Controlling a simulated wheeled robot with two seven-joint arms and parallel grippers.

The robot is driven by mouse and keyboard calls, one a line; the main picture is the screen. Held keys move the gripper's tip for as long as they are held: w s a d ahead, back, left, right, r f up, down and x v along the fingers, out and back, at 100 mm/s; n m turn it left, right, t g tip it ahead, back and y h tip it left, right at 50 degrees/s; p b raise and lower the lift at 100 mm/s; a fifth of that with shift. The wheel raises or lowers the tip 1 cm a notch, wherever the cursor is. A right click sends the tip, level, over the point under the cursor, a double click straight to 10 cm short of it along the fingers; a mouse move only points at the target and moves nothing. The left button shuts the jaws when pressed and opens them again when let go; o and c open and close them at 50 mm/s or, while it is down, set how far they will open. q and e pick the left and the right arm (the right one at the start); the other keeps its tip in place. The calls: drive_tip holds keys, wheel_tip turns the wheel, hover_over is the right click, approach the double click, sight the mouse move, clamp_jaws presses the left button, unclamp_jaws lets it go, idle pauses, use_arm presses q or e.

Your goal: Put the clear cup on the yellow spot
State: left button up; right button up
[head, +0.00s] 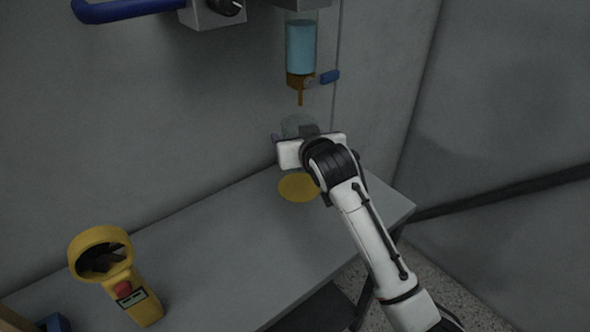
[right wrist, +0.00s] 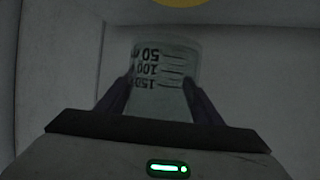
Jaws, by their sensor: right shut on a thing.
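The clear cup (right wrist: 163,65) has dark printed graduation marks that read upside down in the right wrist view. My right gripper (right wrist: 163,88) is shut on it, one finger on each side. In the head view the cup (head: 297,124) shows only partly above my right gripper (head: 297,137), which hides the rest. The cup is below the spout of a dispenser with blue liquid and appears above the table. The yellow spot (head: 297,188) lies flat on the table, lower in the picture than the cup. A yellow patch (right wrist: 180,2) shows at the top edge of the right wrist view. My left gripper is not in view.
The grey table (head: 225,235) is mostly bare. A blue bar (head: 120,11) is at upper left.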

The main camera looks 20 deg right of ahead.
sight(304, 171)
drive_tip(key=shift+s+f+b, duration=0.1)
drive_tip(key=shift+f+b, duration=0.25)
drive_tip(key=shift+f, duration=3.25)
drive_tip(key=shift+f, duration=0.15)
drive_tip(key=o, duration=1)
drive_tip(key=shift+o, duration=0.2)
drive_tip(key=shift+s+r, duration=0.2)
drive_tip(key=shift+r, duration=0.1)
drive_tip(key=p+v, duration=0.1)
drive_tip(key=v, duration=1)
drive_tip(key=shift+s, duration=0.25)
